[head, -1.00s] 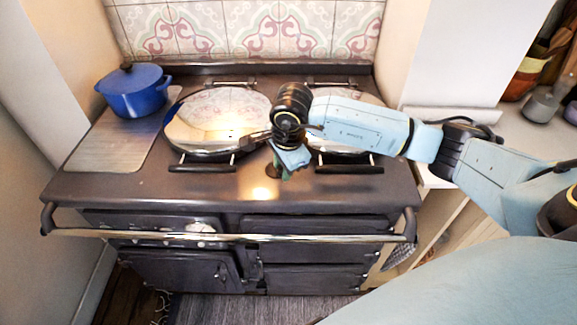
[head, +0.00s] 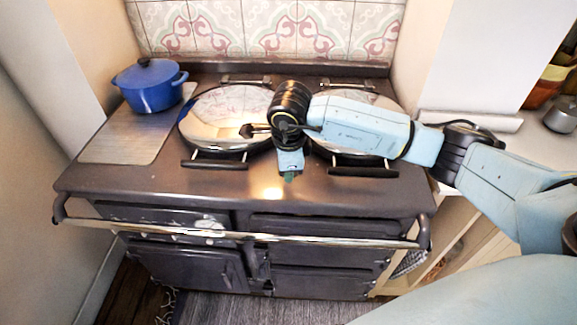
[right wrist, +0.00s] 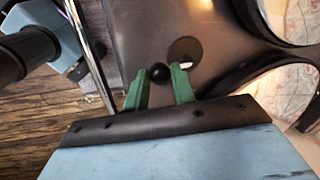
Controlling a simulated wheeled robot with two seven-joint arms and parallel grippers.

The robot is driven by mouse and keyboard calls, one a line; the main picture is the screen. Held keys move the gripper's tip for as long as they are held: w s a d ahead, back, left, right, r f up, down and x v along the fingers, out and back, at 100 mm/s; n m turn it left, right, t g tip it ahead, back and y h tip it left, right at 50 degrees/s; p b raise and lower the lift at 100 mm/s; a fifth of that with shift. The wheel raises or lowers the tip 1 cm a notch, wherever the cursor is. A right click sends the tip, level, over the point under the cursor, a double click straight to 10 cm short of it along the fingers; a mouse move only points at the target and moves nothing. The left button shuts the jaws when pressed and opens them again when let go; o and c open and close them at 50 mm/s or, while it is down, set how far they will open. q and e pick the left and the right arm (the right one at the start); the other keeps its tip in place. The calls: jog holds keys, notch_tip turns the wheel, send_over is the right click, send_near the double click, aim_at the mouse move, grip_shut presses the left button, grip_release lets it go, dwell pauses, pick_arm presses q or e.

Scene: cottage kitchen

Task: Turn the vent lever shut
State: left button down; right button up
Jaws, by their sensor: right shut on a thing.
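In the right wrist view, a small round black knob (right wrist: 159,73), which I take to be the vent lever's end, sits between the green fingertips of my right gripper (right wrist: 160,85). The gripper is shut on it. In the head view, my right gripper (head: 290,176) points down at the stove top between the two round lids, near the front. The lever is hidden there by my wrist. A dark round spot (right wrist: 182,50) with a small bright patch lies just beyond the knob in the wrist view. My left gripper is not in view.
The dark range cooker (head: 120,185) has shiny lids (head: 225,105) on both sides of my wrist, with bar handles in front. A chrome rail (head: 240,236) runs along its front. A blue pot (head: 150,88) stands at the back left. The front strip of the top is clear.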

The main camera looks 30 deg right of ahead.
jog(key=shift+s+f, duration=0.15)
jog(key=shift+f, duration=0.15)
jog(key=o, duration=1)
jog(key=shift+w, duration=0.2)
jog(key=shift+r, duration=0.15)
jog(key=r, duration=0.4)
jog(key=s+r, duration=0.1)
jog(key=r, duration=0.3)
jog(key=s+a+r, duration=0.1)
jog(key=r, duration=0.4)
jog(key=shift+s, duration=0.2)
